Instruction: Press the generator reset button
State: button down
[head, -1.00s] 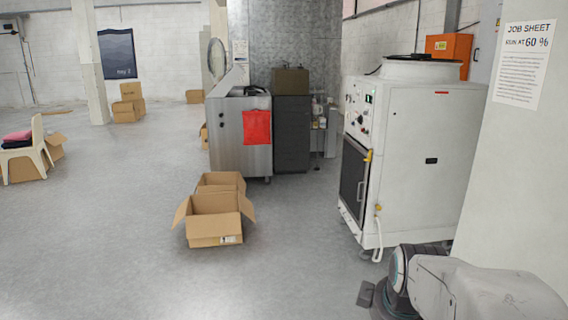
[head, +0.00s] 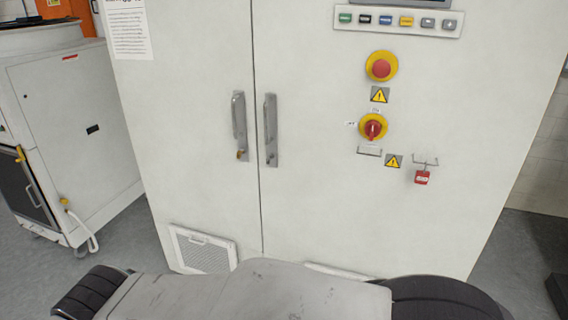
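A tall white cabinet (head: 330,190) with two doors fills the middle of the head view. Near its top right is a button strip (head: 398,21) with a green button (head: 345,18), a black button (head: 365,19), a blue button (head: 385,20), a yellow button (head: 406,21) and two grey ones at the right. Their labels are too small to read, so I cannot tell which is reset. A screen (head: 410,2) is cut off above the strip. My gripper is not visible.
Two door handles (head: 240,125) stick out. A white machine (head: 75,130) stands at left. Some floor shows at right.

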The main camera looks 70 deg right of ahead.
aim_at(405, 20)
jog(key=z, duration=3.15)
